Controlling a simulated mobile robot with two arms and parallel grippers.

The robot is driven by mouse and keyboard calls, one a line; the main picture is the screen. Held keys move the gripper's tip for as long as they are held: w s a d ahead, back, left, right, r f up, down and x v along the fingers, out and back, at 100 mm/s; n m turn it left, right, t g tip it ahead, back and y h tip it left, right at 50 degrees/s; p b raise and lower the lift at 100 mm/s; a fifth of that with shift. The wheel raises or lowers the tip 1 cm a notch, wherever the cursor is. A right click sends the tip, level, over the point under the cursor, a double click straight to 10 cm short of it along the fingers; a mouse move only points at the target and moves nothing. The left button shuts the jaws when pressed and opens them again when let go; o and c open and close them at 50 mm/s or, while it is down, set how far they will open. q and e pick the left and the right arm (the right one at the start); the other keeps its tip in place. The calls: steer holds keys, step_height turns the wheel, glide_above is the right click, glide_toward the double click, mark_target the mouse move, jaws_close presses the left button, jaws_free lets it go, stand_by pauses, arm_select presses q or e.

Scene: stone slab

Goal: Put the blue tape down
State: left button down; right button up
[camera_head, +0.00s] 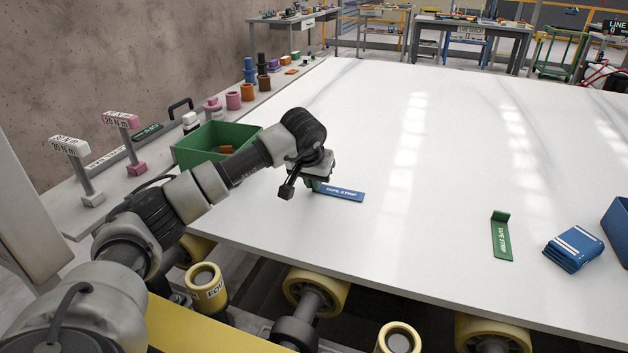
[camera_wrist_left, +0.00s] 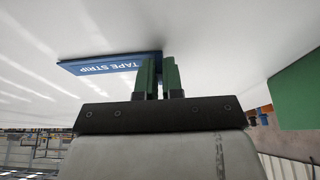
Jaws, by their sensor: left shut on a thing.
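The blue tape strip (camera_head: 340,193), lettered "TAPE STRIP", lies flat on or just above the white slab (camera_head: 400,150); I cannot tell whether it touches. My left gripper (camera_head: 314,184) is low over the slab, shut on the strip's near left end. In the left wrist view the green fingers (camera_wrist_left: 160,78) are close together at one end of the blue strip (camera_wrist_left: 105,66), and they hide that end. My right gripper is in neither view.
A green tape strip (camera_head: 501,236) with a raised end lies on the slab to the right, beside a folded blue cloth-like stack (camera_head: 574,249) and a blue bin (camera_head: 618,232). A green bin (camera_head: 195,155) stands left behind my arm. The slab's middle is clear.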

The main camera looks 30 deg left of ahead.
arm_select(q)
steer(key=shift+f, duration=0.1)
steer(key=c, duration=1.3)
jaws_free()
steer(key=shift+o, duration=0.2)
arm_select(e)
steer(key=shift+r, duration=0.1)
arm_select(q)
steer(key=shift+r, duration=0.35)
steer(key=p+v, duration=0.1)
steer(key=v, duration=1)
steer(key=shift+r, duration=0.25)
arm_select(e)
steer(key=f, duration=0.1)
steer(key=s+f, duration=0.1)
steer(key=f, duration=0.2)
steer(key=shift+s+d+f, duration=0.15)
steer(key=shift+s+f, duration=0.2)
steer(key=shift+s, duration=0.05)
arm_select(q)
steer(key=shift+s, duration=0.15)
